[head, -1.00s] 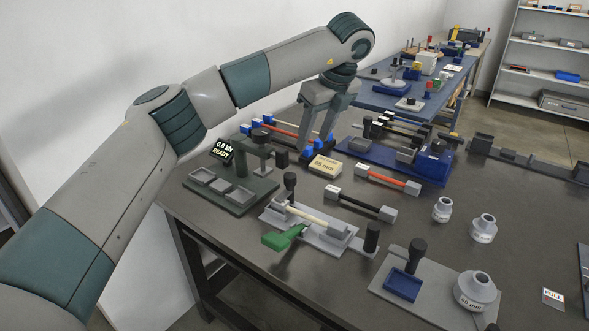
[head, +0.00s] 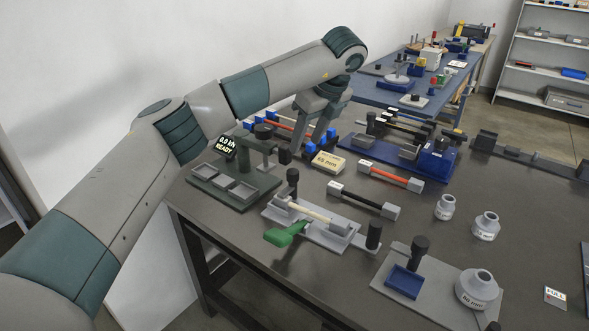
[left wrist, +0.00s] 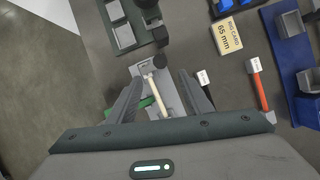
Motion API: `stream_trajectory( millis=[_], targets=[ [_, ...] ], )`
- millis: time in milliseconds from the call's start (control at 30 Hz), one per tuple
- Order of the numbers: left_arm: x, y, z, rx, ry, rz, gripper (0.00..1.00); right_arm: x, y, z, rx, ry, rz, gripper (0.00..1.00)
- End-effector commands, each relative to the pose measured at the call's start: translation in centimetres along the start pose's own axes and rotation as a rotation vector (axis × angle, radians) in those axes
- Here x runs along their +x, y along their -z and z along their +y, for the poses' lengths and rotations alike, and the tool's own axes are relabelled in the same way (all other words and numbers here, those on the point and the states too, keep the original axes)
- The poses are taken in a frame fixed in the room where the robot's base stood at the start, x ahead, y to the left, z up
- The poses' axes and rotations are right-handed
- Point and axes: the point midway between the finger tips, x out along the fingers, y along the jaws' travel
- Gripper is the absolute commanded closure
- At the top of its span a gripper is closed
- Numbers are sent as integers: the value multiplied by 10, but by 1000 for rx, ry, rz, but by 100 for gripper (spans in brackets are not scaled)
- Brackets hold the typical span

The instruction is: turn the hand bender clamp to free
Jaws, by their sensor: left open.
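A grey fixture plate (head: 325,237) with a green lever (head: 287,234), which looks like the hand bender and its clamp, lies near the table's front edge. A cream cable sample (head: 309,212) lies across it, with black posts at both ends. My left gripper (head: 311,138) is open and empty, above the table beyond the fixture. In the left wrist view the open jaws (left wrist: 159,80) point toward the fixture. The cream sample (left wrist: 158,95) shows between the fingers, and the green lever (left wrist: 143,103) is partly hidden behind the left finger. My right gripper is not in view.
A dark green press with a "READY" display (head: 224,146) stands left of the fixture. A "65 mm" card block (head: 328,162), black and orange samples (head: 390,178) and a blue rack (head: 432,158) lie behind.

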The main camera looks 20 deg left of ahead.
Motion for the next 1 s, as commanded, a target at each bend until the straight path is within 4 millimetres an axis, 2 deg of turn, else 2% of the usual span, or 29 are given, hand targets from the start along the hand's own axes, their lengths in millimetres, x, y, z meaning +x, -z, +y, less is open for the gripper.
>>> stream_trajectory(
  millis=[300, 600, 800, 1000],
  targets=[
    [58, 0, 0, -1, -1, 2, 54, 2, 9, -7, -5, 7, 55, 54],
    [106, 0, 0, 0, -1, 1, 54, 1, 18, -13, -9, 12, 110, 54],
    [123, 0, 0, 0, 2, 1, 54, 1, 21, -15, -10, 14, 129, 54],
    [127, 0, 0, 0, 1, 0, 54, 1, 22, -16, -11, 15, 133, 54]
  ],
)
